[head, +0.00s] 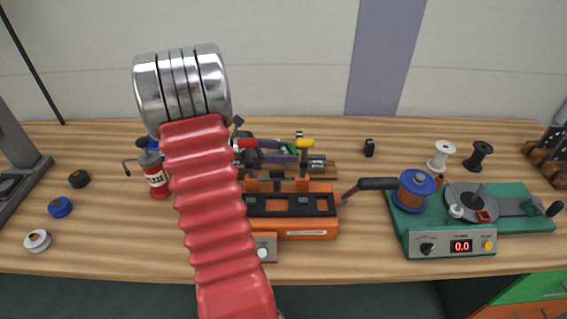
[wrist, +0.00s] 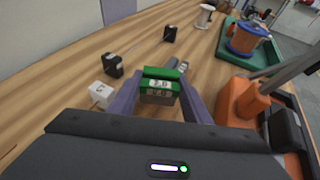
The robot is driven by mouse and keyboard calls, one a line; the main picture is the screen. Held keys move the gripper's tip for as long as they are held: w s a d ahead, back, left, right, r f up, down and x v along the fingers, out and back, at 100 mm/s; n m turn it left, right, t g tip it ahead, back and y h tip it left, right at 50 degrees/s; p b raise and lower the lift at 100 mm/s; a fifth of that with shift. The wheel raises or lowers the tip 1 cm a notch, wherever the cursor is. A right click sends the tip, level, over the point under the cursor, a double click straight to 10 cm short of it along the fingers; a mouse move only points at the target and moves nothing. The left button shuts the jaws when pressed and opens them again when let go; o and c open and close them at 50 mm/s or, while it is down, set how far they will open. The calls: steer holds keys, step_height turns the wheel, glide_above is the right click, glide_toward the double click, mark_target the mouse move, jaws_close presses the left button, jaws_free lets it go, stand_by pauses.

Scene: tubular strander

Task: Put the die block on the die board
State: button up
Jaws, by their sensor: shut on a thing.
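A green and grey die block with pale markings (wrist: 158,86) sits between the two purple fingers of my gripper (wrist: 158,97) in the wrist view. The fingers are shut on its sides. In the head view a small green part of the block (head: 290,149) shows near my gripper, behind the orange machine. My red arm hides much of that area. I cannot tell for sure which thing is the die board. In the wrist view a black block (wrist: 113,65) and a white block (wrist: 102,93) stand on the wood to the left of the held block.
The orange machine (head: 290,232) stands in front of my gripper. The green winder (head: 450,243) with a copper spool is at right. White (head: 440,156) and black (head: 479,155) spools stand behind it. A red bottle (head: 157,181) is at left.

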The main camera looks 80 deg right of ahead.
steer(key=shift+f, duration=1.8)
steer(key=shift+f, duration=0.1)
steer(key=o, duration=1.5)
steer(key=v, duration=1.2)
